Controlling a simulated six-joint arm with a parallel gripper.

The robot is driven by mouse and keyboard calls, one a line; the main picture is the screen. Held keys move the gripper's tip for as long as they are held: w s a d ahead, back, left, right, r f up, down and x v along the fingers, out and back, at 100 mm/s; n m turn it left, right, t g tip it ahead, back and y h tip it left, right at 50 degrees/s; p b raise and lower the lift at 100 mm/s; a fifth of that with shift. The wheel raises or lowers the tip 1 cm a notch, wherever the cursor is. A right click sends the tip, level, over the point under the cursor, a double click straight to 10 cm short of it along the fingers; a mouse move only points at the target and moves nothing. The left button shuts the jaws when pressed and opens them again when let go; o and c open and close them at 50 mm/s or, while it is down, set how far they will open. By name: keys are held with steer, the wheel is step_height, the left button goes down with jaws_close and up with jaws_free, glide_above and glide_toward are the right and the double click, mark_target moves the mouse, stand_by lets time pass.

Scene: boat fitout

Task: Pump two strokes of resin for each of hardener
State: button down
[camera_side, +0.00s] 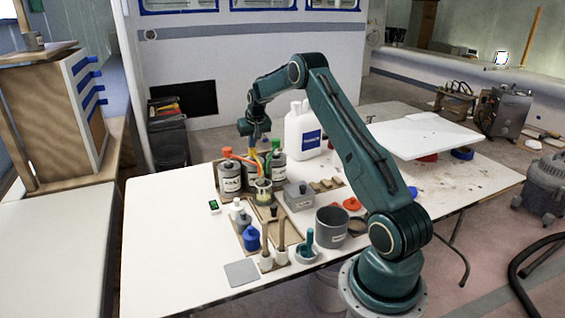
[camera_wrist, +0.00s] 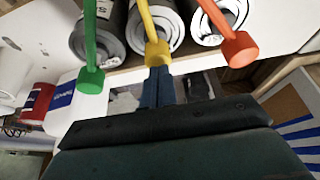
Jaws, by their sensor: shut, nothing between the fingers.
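Three labelled cans with pumps stand in a row: an orange pump (camera_wrist: 240,48) on a can (camera_side: 229,178), a yellow pump (camera_wrist: 157,45) in the middle, and a green pump (camera_wrist: 90,75) on another can (camera_side: 278,165). The can labels are too small to read, so I cannot tell resin from hardener. My gripper (camera_side: 252,142) points down over the middle pump. In the wrist view its blue fingers (camera_wrist: 157,74) are shut and empty, their tips at the yellow pump's end; whether they touch it I cannot tell. A small clear cup (camera_side: 263,191) stands in front of the cans.
A white jug (camera_side: 302,132) stands behind the cans. A grey box (camera_side: 299,197), a dark pot (camera_side: 331,227), a blue-bodied bottle (camera_side: 251,238) and brush-like tools crowd the front. A small dark device (camera_side: 214,206) lies to the left. The table's left side (camera_side: 165,240) is clear.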

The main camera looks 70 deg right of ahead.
steer(key=shift+r, duration=1.5)
steer(key=shift+f, duration=2)
steer(key=shift+r, duration=2.05)
steer(key=shift+r, duration=0.15)
